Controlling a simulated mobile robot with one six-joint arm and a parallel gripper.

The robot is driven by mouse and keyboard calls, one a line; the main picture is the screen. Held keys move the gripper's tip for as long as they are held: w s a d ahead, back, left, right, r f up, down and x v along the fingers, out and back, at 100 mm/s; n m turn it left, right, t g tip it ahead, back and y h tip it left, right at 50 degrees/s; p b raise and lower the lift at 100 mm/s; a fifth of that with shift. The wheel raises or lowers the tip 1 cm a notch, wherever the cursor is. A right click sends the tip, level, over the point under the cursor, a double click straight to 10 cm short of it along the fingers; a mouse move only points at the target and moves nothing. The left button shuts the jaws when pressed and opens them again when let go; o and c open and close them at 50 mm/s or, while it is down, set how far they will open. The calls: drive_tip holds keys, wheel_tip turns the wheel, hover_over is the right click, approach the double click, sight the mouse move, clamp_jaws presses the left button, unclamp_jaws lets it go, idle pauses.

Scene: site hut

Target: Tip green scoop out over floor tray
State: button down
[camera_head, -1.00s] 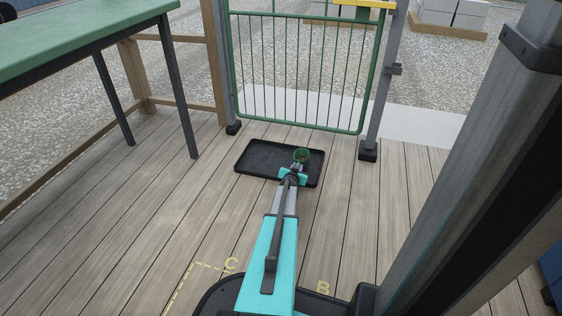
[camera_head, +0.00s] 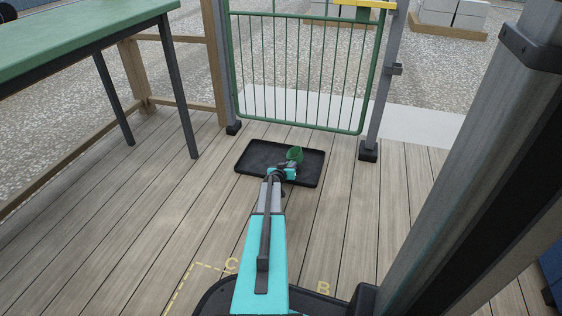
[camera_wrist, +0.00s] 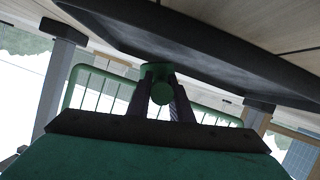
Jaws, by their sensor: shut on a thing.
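The green scoop (camera_head: 295,154) is in the head view, over the middle to right part of the black floor tray (camera_head: 249,161). Its cup is tilted, and I cannot see whether anything is inside it. My gripper (camera_head: 290,169) is shut on the scoop's handle above the tray. In the wrist view, the dark fingers of my gripper (camera_wrist: 161,103) close on the round green handle end of the scoop (camera_wrist: 161,97). The cup is mostly hidden behind the handle there.
A green barred gate (camera_head: 300,75) stands behind the tray between grey posts. A green-topped table (camera_head: 80,40) is at the left. The plank floor around the tray is clear, with yellow markings near my base.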

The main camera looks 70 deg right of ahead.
drive_tip(key=shift+w+n+g, duration=0.5)
drive_tip(key=shift+w+n, duration=0.2)
drive_tip(key=shift+w, duration=0.55)
drive_tip(key=shift+r+p, duration=0.4)
drive_tip(key=shift+p, duration=0.55)
drive_tip(key=shift+w+r+n+p, duration=0.1)
drive_tip(key=shift+w+n+p, duration=0.2)
drive_tip(key=shift+p, duration=0.4)
drive_tip(key=p, duration=0.2)
drive_tip(key=n+g+p, duration=0.1)
drive_tip(key=p, duration=0.1)
drive_tip(key=shift+w, duration=0.25)
drive_tip(key=shift+a+f+n+h+b, duration=0.1)
drive_tip(key=shift+f+n+h+b, duration=0.3)
drive_tip(key=shift+f+b, duration=0.55)
drive_tip(key=shift+w+r+n+g+b, duration=0.1)
drive_tip(key=shift+r+n+g+b, duration=0.2)
drive_tip(key=shift+g+b, duration=0.2)
drive_tip(key=shift+w+f+n+b, duration=0.15)
drive_tip(key=shift+f+n+b, duration=0.4)
drive_tip(key=shift+b, duration=0.45)
drive_tip(key=shift+r+n+g, duration=0.2)
drive_tip(key=shift+n+g, duration=0.05)
drive_tip(key=shift+g, duration=0.05)
drive_tip(key=shift+w, duration=0.1)
